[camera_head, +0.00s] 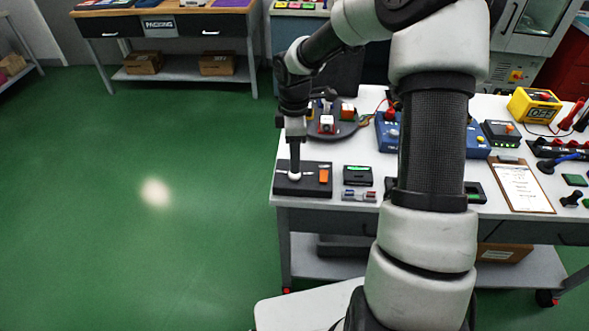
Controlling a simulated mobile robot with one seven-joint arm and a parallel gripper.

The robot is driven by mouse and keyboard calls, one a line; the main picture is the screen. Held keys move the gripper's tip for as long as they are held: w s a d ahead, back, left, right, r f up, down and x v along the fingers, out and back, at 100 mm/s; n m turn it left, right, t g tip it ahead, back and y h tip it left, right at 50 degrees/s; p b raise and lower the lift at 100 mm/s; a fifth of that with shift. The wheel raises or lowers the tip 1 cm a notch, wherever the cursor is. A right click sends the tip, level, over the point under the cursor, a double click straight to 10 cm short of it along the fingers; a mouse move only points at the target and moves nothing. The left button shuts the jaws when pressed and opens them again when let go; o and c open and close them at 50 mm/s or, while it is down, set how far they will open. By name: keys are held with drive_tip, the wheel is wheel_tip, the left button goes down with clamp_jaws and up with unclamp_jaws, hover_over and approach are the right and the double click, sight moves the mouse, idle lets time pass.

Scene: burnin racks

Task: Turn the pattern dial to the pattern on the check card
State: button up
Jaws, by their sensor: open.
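My gripper (295,168) points straight down at the front left corner of the bench, open. Its tip is right over a small pale round knob (295,177) on a flat black panel (310,189); I cannot tell whether they touch. The panel also carries an orange piece (323,176). The knob may be the pattern dial, but its marks are too small to read. A clipboard with a white printed sheet (520,184) lies at the right of the bench. I cannot tell whether this is the check card, and its print is unreadable.
On the white bench (282,200), a black box with a green display (357,175) stands right of the panel. A dark round tray (346,128) is behind, and a yellow meter (531,106) is at the back right. My arm hides the bench's middle. Green floor lies open at left.

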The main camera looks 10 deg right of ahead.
wheel_tip(320, 180, down, 6)
drive_tip(key=shift+r, duration=0.25)
drive_tip(key=c, duration=1.1)
drive_tip(key=shift+o, duration=0.2)
drive_tip(key=shift+m+b, duration=0.3)
drive_tip(key=shift+m, duration=0.1)
drive_tip(key=m+b, duration=0.1)
drive_tip(key=m, duration=0.4)
drive_tip(key=shift+m, duration=0.3)
drive_tip(key=m+b, duration=0.1)
drive_tip(key=m, duration=0.4)
drive_tip(key=shift+m, duration=0.3)
